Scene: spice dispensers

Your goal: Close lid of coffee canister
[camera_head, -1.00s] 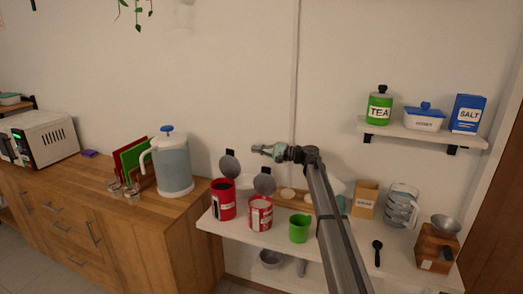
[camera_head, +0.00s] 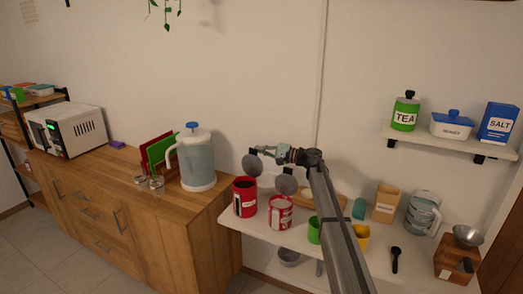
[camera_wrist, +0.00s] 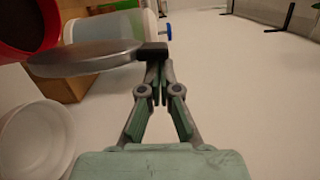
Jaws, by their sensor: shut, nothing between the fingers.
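Two red canisters stand on the white counter with their round grey lids tipped up. The left canister (camera_head: 244,198) has a dark inside, and its lid (camera_head: 250,166) stands open behind it. The right canister (camera_head: 280,213) has its own open lid (camera_head: 286,184). The labels are too small to read. My gripper (camera_head: 256,151) is shut and empty at the left lid's upper edge. In the wrist view, my fingertips (camera_wrist: 157,72) are right by the black tab (camera_wrist: 152,52) of a grey lid (camera_wrist: 85,57); I cannot tell whether they touch. Red canister wall (camera_wrist: 20,52) shows upper left.
A blue-lidded pitcher (camera_head: 198,165) stands on the wooden cabinet to the left. A green mug (camera_head: 313,231) and a yellow one (camera_head: 361,236) stand right of the canisters, partly behind my arm. A white bowl (camera_wrist: 35,140) shows lower left in the wrist view. The wall is close behind.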

